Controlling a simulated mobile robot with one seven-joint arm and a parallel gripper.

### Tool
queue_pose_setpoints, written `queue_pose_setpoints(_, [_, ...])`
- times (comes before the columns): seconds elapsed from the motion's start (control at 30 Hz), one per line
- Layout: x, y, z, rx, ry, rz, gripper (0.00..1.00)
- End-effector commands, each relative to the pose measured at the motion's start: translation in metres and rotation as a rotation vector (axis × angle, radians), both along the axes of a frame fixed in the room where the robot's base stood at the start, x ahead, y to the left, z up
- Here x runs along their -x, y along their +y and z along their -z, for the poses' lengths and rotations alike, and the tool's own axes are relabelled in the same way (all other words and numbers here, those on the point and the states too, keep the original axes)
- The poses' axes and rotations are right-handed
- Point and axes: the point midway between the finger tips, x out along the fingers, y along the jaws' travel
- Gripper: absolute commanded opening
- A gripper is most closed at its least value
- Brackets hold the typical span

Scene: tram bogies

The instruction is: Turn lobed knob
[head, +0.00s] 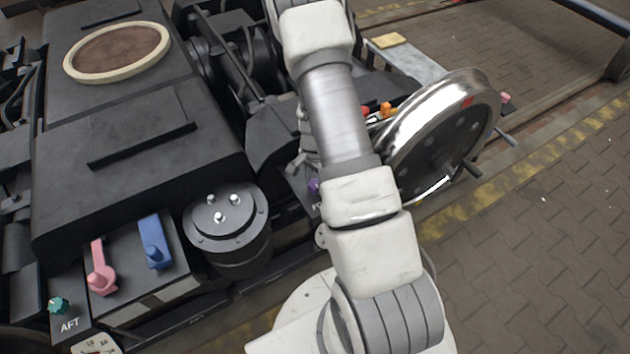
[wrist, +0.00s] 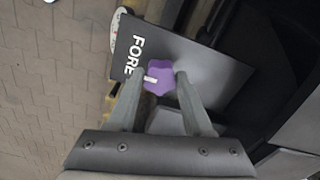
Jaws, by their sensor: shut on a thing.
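A purple lobed knob (wrist: 159,85) with a white pointer mark sits on a dark panel (wrist: 205,62) lettered FORE in the wrist view. My gripper (wrist: 160,73) has one finger on each side of the knob and is shut on it. In the head view my arm covers most of that spot; only a bit of the purple knob (head: 314,186) shows beside it. A second lobed knob, green (head: 59,305), sits on the panel lettered AFT at the lower left of the head view, away from my gripper.
A pink lever (head: 101,272) and a blue lever (head: 155,252) stand on a box near AFT. A dark round cylinder (head: 228,225) with bolts is beside them. A shiny wheel (head: 445,130) stands right of my arm. Brick paving (head: 560,215) at right is clear.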

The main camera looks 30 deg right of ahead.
Motion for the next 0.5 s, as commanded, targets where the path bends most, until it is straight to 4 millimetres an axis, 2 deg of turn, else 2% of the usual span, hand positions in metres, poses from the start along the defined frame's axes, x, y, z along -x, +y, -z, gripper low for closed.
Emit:
queue_pose_setpoints(0.07, [-0.0003, -0.0001, -0.0002, 0.001, -0.001, -0.001, 0.0])
queue_pose_setpoints(0.1, [-0.0003, -0.0001, -0.0002, 0.001, -0.001, -0.001, 0.58])
queue_pose_setpoints(0.2, [-0.0003, -0.0001, -0.0002, 0.0, -0.001, -0.001, 0.76])
queue_pose_setpoints(0.23, [-0.0002, 0.0, -0.0001, 0.0, -0.001, -0.001, 0.81])
queue_pose_setpoints(0.5, [-0.0001, 0.0, -0.0005, 0.0, 0.0, -0.002, 0.81])
